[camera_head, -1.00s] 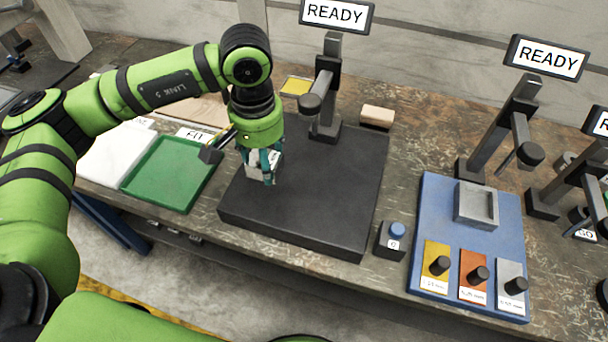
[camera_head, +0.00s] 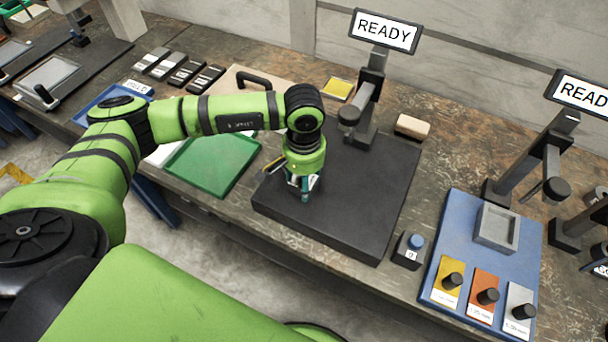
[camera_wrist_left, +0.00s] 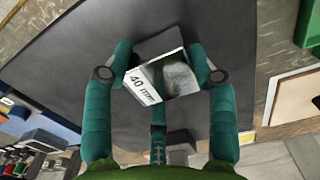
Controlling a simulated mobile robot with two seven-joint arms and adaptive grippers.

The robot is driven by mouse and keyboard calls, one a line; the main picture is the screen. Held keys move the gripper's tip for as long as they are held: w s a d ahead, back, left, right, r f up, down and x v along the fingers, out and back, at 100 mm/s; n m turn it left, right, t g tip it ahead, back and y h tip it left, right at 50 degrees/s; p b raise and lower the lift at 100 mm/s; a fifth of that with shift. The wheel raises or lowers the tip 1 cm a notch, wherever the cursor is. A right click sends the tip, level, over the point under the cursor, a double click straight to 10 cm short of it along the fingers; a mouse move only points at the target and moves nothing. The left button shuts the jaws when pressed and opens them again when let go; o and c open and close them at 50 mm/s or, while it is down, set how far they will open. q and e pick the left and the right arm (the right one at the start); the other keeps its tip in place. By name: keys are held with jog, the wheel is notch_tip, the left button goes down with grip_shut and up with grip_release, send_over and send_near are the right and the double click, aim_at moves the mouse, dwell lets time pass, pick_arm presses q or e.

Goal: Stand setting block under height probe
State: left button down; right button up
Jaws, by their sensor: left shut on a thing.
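My left gripper (camera_head: 304,190) is over the left part of the black plate (camera_head: 345,222). In the left wrist view my left gripper (camera_wrist_left: 162,72) is shut on a metal setting block (camera_wrist_left: 165,78) marked "40 mm", with a finger on each side. In the head view the fingers mostly hide the block. The block looks tilted in the wrist view; I cannot tell if it touches the plate. The height probe (camera_head: 350,115) is on a stand at the back of the plate, right of and behind the gripper, under a "READY" screen (camera_head: 386,32). My right gripper is not in view.
A green tray (camera_head: 215,163) lies left of the plate. A small box with a blue button (camera_head: 415,243) stands at the plate's right. A wooden block (camera_head: 412,126) lies behind the plate.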

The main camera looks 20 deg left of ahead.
pick_arm(q)
jog(key=shift+w, duration=0.1)
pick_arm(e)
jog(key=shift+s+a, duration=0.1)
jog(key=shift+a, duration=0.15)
pick_arm(q)
jog(key=shift+f+b, duration=0.15)
jog(key=shift+b, duration=0.2)
jog(key=shift+c, duration=1.9)
grip_release()
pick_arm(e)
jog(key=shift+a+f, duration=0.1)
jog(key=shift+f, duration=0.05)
